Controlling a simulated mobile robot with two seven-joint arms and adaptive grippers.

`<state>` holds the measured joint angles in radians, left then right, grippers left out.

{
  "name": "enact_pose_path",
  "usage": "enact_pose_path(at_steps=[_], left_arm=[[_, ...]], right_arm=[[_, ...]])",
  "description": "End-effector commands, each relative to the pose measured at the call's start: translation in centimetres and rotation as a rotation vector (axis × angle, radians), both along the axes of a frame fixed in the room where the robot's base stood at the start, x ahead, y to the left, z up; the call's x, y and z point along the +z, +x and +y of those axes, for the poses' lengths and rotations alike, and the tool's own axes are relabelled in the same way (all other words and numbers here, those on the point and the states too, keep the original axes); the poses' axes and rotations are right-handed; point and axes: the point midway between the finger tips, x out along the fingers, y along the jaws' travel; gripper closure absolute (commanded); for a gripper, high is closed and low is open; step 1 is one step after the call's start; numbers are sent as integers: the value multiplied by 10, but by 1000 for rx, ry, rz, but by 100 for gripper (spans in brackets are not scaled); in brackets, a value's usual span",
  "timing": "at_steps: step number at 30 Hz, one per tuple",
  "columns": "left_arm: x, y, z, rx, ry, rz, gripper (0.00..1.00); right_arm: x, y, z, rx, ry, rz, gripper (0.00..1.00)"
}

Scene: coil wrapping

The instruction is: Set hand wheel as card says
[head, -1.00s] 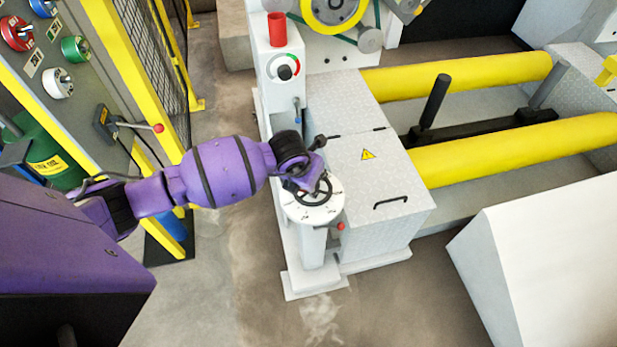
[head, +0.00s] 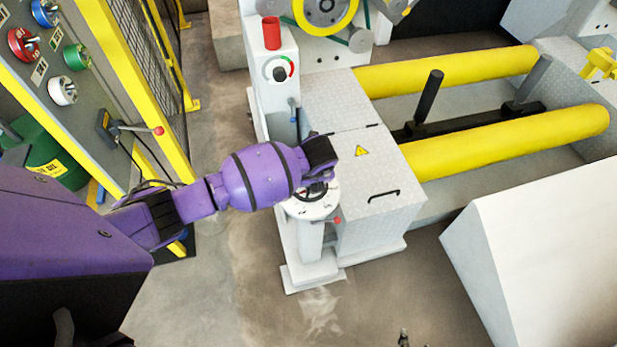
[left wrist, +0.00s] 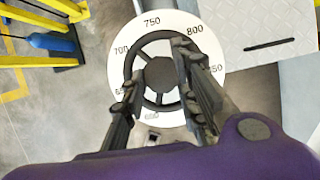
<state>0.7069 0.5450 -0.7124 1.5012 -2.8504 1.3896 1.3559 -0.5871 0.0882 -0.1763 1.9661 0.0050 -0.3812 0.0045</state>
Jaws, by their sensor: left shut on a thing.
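The black hand wheel (head: 317,188) sits on a white round dial (head: 326,207) on top of a pale post. In the left wrist view the wheel (left wrist: 160,102) shows spokes and a dark hub, and the dial (left wrist: 152,28) carries numbers including 700, 750 and 800. My left gripper (left wrist: 157,68) is shut on the wheel, with its two fingers reaching across it from opposite sides. In the head view my wrist hides most of this gripper. A small dark piece at the bottom edge may be part of my right gripper (head: 404,338). I see no readable card.
A grey plated cabinet (head: 375,180) with a black handle stands right of the dial. A red-tipped lever (head: 336,220) sits beside the post. Yellow rollers (head: 510,140) lie beyond. A panel with coloured knobs (head: 62,91) and yellow fence posts stand left. Bare floor lies in front.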

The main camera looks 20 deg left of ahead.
Motion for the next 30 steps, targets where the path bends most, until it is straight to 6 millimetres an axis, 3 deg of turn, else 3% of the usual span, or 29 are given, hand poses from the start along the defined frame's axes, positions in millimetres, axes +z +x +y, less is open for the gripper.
enact_pose_path(at_steps=[1, 15, 16, 18, 30], left_arm=[[2, 2, 10, 19, 18, -2, 98], [0, 0, 11, 32, 20, 2, 98], [0, 0, 11, 32, 20, 2, 71], [0, 0, 10, 32, 20, 2, 62], [0, 1, 6, 27, 13, 0, 60]], right_arm=[[1, 0, 0, 0, 0, -1, 60], [0, -1, -1, -6, 0, 2, 60], [0, -1, -1, -6, 0, 2, 60], [0, -1, -1, -8, 0, 1, 60], [0, -1, -1, -9, 2, 0, 60]])
